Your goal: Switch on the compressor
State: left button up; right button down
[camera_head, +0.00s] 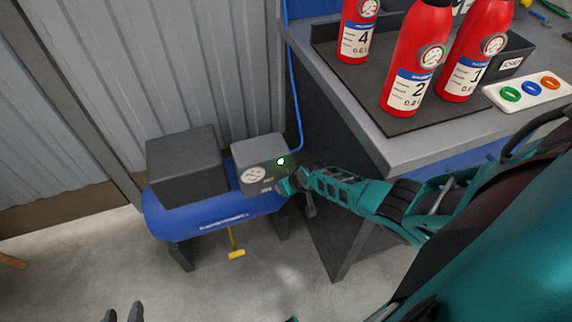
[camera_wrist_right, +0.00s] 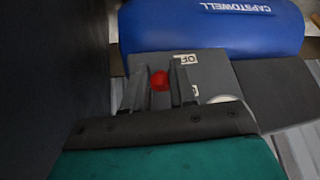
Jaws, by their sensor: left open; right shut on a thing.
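The compressor has a blue tank (camera_head: 205,217) and stands on the floor against the wall. Its grey control box (camera_head: 262,150) carries a gauge (camera_head: 253,175) and a lit green lamp (camera_head: 281,161). In the right wrist view my right gripper (camera_wrist_right: 158,74) has its fingers on either side of a red knob (camera_wrist_right: 160,83), shut on it, at the grey box. A partly hidden label reading "OF" (camera_wrist_right: 185,60) is beside it. In the head view the right arm hides the knob. My left gripper (camera_head: 123,314) shows only its fingertips at the bottom edge, apart and empty.
A grey-topped bench (camera_head: 400,150) stands right of the compressor, with several red extinguishers (camera_head: 415,60) and a white tray of coloured rings (camera_head: 528,93). A yellow drain handle (camera_head: 236,253) hangs under the tank. Floor in front is clear.

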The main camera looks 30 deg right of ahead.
pick_arm(q)
jog(key=shift+f, duration=0.1)
pick_arm(e)
jog(key=shift+d, duration=0.15)
jog(key=c, duration=1.3)
grip_release()
jog(key=o, duration=0.4)
jog(key=shift+c, duration=0.2)
pick_arm(q)
jog(key=shift+r, duration=0.2)
pick_arm(e)
jog(key=shift+s+r+p, duration=0.1)
jog(key=shift+r+p, duration=0.25)
jog(key=shift+p, duration=0.15)
pick_arm(q)
notch_tip(320, 180, up, 6)
jog(key=s+a+p, duration=0.1)
jog(key=p, duration=0.6)
jog(key=shift+a+y, duration=0.15)
jog(key=shift+y, duration=0.15)
pick_arm(e)
jog(key=v, duration=0.6)
jog(key=shift+s+r, duration=0.15)
jog(key=shift+r, duration=0.2)
